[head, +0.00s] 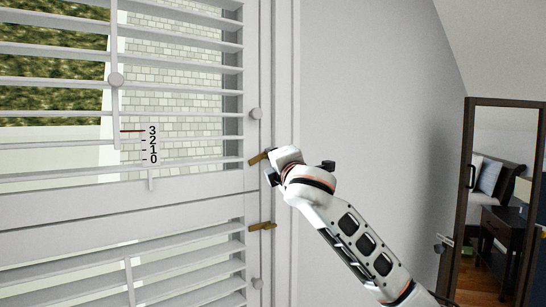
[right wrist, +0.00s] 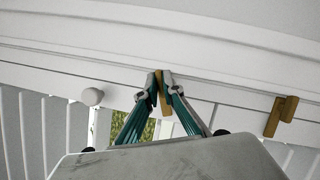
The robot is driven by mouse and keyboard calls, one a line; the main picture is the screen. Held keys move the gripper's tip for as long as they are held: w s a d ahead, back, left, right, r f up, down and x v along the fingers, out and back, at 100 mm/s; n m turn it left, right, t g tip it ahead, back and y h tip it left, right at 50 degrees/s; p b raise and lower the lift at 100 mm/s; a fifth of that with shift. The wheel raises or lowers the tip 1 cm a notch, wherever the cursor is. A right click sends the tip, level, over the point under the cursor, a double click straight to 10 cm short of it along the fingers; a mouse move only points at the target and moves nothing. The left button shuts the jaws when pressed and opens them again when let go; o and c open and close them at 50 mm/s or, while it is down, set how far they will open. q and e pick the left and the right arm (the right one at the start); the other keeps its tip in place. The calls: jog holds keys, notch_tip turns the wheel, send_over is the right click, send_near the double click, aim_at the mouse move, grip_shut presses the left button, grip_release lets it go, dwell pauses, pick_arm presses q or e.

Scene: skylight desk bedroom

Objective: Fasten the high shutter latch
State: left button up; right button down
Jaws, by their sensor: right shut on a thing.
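The high shutter latch (head: 259,157) is a small brass-coloured bar on the shutter's right-hand frame, tilted slightly in the head view. My right gripper (head: 271,160) is at this latch and hides its right part. In the right wrist view my two green-sided fingers (right wrist: 162,84) are shut on the brass latch bar (right wrist: 159,95). A second, lower brass latch (head: 262,226) lies nearly level below it. It also shows at the right in the wrist view (right wrist: 281,116), apart from my fingers. My left gripper is not in view.
White louvred shutter panels (head: 120,215) fill the left side, with round knobs (head: 255,114) on the frame. A scale marked 0 to 3 (head: 152,145) stands beside the upper tilt rod (head: 115,110). A dark-framed mirror (head: 468,190) stands at the right.

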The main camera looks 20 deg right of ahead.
jog(key=shift+m+g+h, duration=0.3)
jog(key=shift+m+g, duration=0.5)
jog(key=shift+m, duration=1.3)
jog(key=c, duration=2.2)
grip_release()
jog(key=s, duration=1.2)
jog(key=shift+a, duration=0.25)
